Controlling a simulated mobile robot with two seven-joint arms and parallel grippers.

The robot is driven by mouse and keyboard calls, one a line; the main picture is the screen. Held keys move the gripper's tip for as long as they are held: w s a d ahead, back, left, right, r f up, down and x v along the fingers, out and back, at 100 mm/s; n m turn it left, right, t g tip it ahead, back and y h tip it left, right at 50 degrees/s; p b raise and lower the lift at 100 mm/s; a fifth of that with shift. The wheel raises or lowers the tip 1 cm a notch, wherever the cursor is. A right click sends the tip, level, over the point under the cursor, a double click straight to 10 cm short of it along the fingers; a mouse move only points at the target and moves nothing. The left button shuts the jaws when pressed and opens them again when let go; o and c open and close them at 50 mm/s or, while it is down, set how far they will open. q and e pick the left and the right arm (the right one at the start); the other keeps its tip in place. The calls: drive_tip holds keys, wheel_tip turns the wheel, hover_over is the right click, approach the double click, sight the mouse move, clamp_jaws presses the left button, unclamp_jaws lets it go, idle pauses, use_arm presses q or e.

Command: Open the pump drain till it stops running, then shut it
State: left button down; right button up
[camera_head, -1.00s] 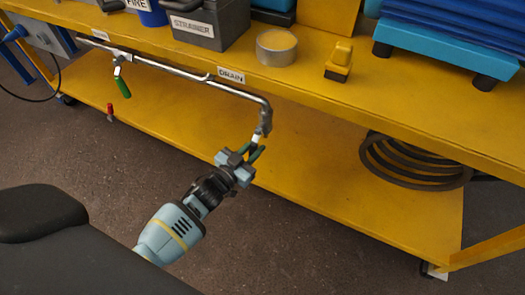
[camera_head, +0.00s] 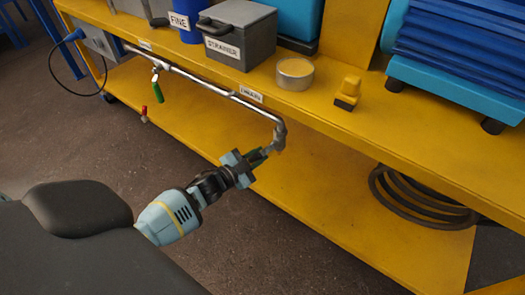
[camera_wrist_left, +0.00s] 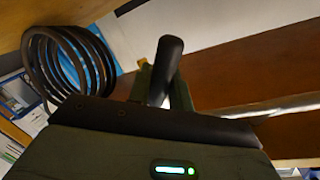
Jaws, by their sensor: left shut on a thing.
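The drain pipe (camera_head: 215,86) runs along the front edge of the yellow bench, under a DRAIN label (camera_head: 251,94). It bends down at its right end to a small metal valve (camera_head: 279,136). In the left wrist view a dark round bar, apparently the handle (camera_wrist_left: 168,62), stands between the fingers. I see no stream of liquid below the valve; its outlet is partly hidden. My right gripper is not in view.
Another green lever (camera_head: 157,88) and a red-handled part (camera_head: 144,114) hang farther left. A STRAINER box (camera_head: 240,38), a round tin (camera_head: 295,74) and a yellow block (camera_head: 347,92) stand on the bench. A coiled hose (camera_head: 425,200) lies on the lower shelf.

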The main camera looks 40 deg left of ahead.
use_arm(q)
drive_tip(key=a+r+m+p, duration=0.1)
drive_tip(key=m, duration=0.1)
drive_tip(key=shift+a+r+m+y, duration=0.15)
drive_tip(key=shift+r+m+y, duration=0.05)
drive_tip(key=shift+m+y, duration=0.1)
drive_tip(key=shift+a+r+m+y+p, duration=0.15)
drive_tip(key=shift+a+r+m+p, duration=0.15)
drive_tip(key=shift+m, duration=0.25)
drive_tip(key=shift+a+r+m+y+p, duration=0.15)
drive_tip(key=shift+r+m+p, duration=0.15)
drive_tip(key=shift+m, duration=0.25)
drive_tip(key=r+m, duration=0.1)
drive_tip(key=m+p, duration=0.1)
drive_tip(key=shift+a+r+m+y, duration=0.3)
drive_tip(key=shift+r+y, duration=0.05)
drive_tip(key=shift+y, duration=0.05)
drive_tip(key=shift+r+m+y, duration=0.3)
drive_tip(key=shift+r+m, duration=0.2)
drive_tip(key=shift+m, duration=0.4)
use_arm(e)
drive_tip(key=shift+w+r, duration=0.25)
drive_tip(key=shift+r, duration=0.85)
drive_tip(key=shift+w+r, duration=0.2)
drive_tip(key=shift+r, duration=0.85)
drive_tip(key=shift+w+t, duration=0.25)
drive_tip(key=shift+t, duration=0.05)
